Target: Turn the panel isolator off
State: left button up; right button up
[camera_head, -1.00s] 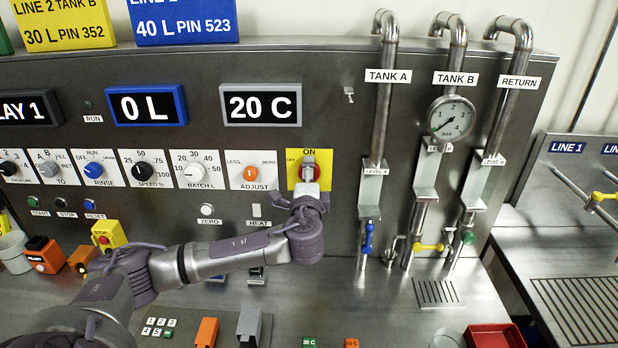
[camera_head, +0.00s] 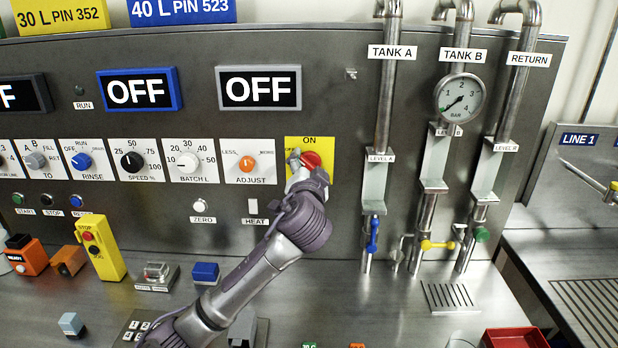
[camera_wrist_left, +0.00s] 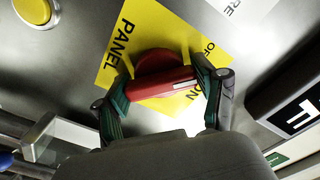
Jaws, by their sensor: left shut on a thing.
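The panel isolator is a red rotary handle (camera_head: 311,160) on a yellow plate (camera_head: 322,143) marked ON, at the right of the row of knobs. In the left wrist view the red handle (camera_wrist_left: 160,84) lies between the fingers, with PANEL, OFF and ON lettered on the yellow plate (camera_wrist_left: 140,30). My left gripper (camera_wrist_left: 164,92) is shut on the handle, a finger at each end. In the head view the left gripper (camera_head: 303,172) covers the handle's lower part and most of the plate. My right gripper is not in view.
The blue-framed display (camera_head: 136,91) and the grey-framed display (camera_head: 259,88) both read OFF. The adjust knob (camera_head: 247,163) sits close left of the isolator. Pipes with a blue valve handle (camera_head: 373,235) stand to the right. A yellow stop box (camera_head: 101,249) stands on the counter.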

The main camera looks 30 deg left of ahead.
pick_arm(q)
jog(key=n+b, duration=0.1)
jog(key=n, duration=0.1)
jog(key=n+b, duration=0.1)
jog(key=n, duration=0.1)
jog(key=shift+f+n, duration=0.2)
jog(key=shift+n, duration=0.1)
jog(key=n, duration=0.2)
jog(key=shift+n+b, duration=0.4)
jog(key=shift+r+n, duration=0.15)
jog(key=shift+n, duration=0.35)
jog(key=o, duration=1.2)
jog(key=shift+c, duration=0.2)
jog(key=v, duration=1.2)
